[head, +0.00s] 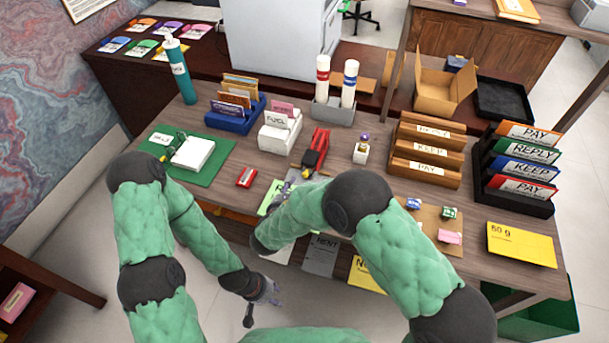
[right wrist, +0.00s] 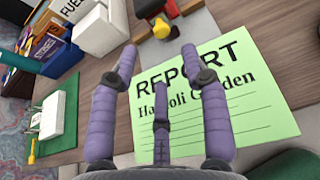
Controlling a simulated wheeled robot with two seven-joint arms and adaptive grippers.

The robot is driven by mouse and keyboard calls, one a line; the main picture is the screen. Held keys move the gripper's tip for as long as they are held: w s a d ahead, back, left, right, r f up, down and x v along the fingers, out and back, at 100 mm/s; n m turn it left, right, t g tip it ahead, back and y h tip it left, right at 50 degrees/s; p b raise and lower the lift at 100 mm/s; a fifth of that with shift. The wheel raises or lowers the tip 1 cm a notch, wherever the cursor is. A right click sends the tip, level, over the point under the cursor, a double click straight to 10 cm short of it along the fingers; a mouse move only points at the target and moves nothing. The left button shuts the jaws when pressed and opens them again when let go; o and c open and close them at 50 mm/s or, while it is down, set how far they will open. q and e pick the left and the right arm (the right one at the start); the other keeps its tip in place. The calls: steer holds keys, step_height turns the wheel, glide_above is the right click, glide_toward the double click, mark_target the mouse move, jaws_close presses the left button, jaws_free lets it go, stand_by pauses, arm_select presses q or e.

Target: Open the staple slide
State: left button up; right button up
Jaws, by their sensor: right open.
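The red and black stapler (head: 317,147) lies on the desk, behind the green report sheet (head: 270,197). Part of it, red and black with a yellow bit (right wrist: 162,28), shows at the top edge of the right wrist view, and the rest is cut off there. My right gripper (right wrist: 160,55) is open and empty over the report sheet, its fingers pointing towards the stapler without touching it. In the head view my right arm partly hides this gripper (head: 297,180). My left gripper (head: 268,291) hangs low in front of the desk, too small to tell its state.
A small red box (head: 246,178) lies left of the report. A white card holder (head: 280,133), a blue card holder (head: 236,115) and a grey holder with two tubes (head: 333,112) stand behind. Wooden letter trays (head: 427,150) stand to the right.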

mark_target(305, 175)
steer(key=b+x, duration=0.1)
steer(key=x, duration=0.7)
steer(key=shift+w+d+f+b, duration=0.15)
steer(key=shift+w+f+b, duration=0.15)
steer(key=shift+b, duration=0.1)
steer(key=shift+r, duration=0.1)
jaws_close()
